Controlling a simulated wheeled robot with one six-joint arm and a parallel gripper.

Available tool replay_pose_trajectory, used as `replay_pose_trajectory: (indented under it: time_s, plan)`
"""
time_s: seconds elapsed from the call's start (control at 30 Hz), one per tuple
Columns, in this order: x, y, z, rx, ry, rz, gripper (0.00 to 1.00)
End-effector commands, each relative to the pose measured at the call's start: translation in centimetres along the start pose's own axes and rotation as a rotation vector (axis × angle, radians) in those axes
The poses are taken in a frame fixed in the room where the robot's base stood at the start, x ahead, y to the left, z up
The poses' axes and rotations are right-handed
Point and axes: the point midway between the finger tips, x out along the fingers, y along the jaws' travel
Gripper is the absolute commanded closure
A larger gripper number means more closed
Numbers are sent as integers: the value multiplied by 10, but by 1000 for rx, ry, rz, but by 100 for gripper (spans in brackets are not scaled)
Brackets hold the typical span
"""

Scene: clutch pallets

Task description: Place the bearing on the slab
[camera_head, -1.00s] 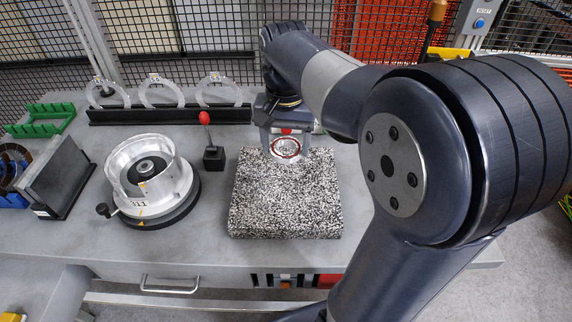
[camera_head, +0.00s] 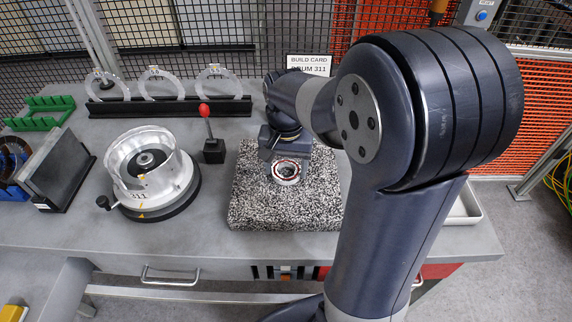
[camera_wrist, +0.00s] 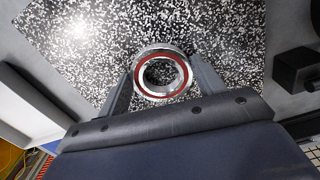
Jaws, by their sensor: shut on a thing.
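The bearing (camera_head: 285,172) is a silver ring with a red-brown inner band, over the speckled black-and-white slab (camera_head: 265,212). It also shows in the wrist view (camera_wrist: 162,52), with slab speckle visible through its hole. My gripper (camera_head: 284,168) is shut on the bearing, with one finger on either side of it. The slab fills much of the wrist view (camera_wrist: 225,35). The bearing looks low over the slab, but I cannot tell whether it touches. My arm hides the slab's right part in the head view.
Left of the slab stands a silver drum (camera_head: 150,170) marked 311 on a dark base. A red-knobbed lever (camera_head: 212,150) stands close to the slab's left back corner. A black rack (camera_head: 168,107) with clear rings is behind. A white tray (camera_head: 465,208) is at right.

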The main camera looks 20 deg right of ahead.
Motion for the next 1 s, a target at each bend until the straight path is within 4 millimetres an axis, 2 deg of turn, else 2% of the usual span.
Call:
replay_pose_trajectory:
  time_s: [0.1, 0.13, 0.37, 0.6, 0.73, 0.87, 1.0]
  plan:
    - [4, 0, 0, 0, 0, 0, 66]
    - [3, 0, 0, 0, 0, 0, 33]
    - [3, 0, 0, 0, 0, 0, 14]
    - [2, 0, 0, 0, 0, 0, 14]
    - [-7, 0, -1, 0, 2, -1, 14]
    - [-29, 0, -1, 0, 5, -3, 14]
    - [-61, 0, -1, 0, 6, -3, 14]
